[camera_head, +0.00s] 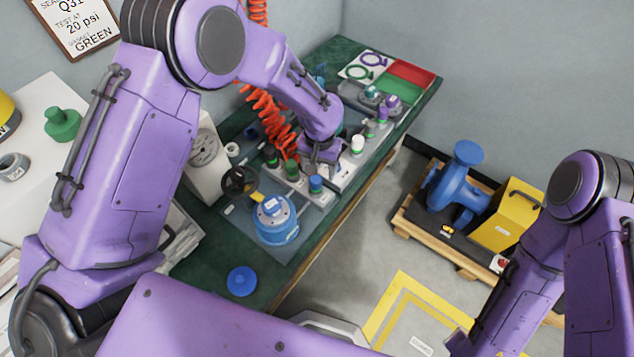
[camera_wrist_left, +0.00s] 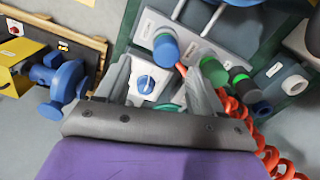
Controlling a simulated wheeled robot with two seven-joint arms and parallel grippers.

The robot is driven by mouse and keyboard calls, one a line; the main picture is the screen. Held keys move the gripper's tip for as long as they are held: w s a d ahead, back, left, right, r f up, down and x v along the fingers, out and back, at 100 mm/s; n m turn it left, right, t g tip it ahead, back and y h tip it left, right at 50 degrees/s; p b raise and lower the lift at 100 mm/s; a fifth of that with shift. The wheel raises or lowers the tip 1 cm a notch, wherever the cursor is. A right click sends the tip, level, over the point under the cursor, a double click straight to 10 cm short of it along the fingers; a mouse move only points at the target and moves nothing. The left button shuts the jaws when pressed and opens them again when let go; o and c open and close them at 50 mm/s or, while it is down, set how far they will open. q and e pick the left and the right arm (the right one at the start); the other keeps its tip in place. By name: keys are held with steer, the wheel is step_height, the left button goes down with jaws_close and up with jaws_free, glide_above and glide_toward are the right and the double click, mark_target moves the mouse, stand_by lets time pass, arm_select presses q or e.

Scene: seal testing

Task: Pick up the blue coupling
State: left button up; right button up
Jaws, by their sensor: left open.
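The blue coupling (camera_head: 316,184) stands upright in a grey rack on the green bench in the head view. It also shows in the left wrist view (camera_wrist_left: 165,48), near the fingertips and roughly between them. My left gripper (camera_head: 320,158) is open and empty, hanging over the bench just behind the coupling in the head view. Its two fingers (camera_wrist_left: 165,65) stand apart in the wrist view. No contact with the coupling shows. My right arm is at the right edge of the head view, but its gripper is not visible.
Green couplings (camera_head: 291,171) stand left of the blue one. A white-plated blue knob (camera_wrist_left: 145,84) shows between the fingers. An orange coiled hose (camera_head: 268,108) hangs near the left forearm. A blue housing (camera_head: 275,222) and a blue disc (camera_head: 241,281) lie at the near end.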

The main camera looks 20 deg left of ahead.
mark_target(316, 178)
arm_select(q)
steer(key=f, duration=0.3)
steer(key=a+f+p, duration=0.1)
steer(key=f, duration=0.1)
steer(key=shift+s+f, duration=0.1)
steer(key=shift+f, duration=0.25)
steer(key=c, duration=1.2)
steer(key=shift+r, duration=0.15)
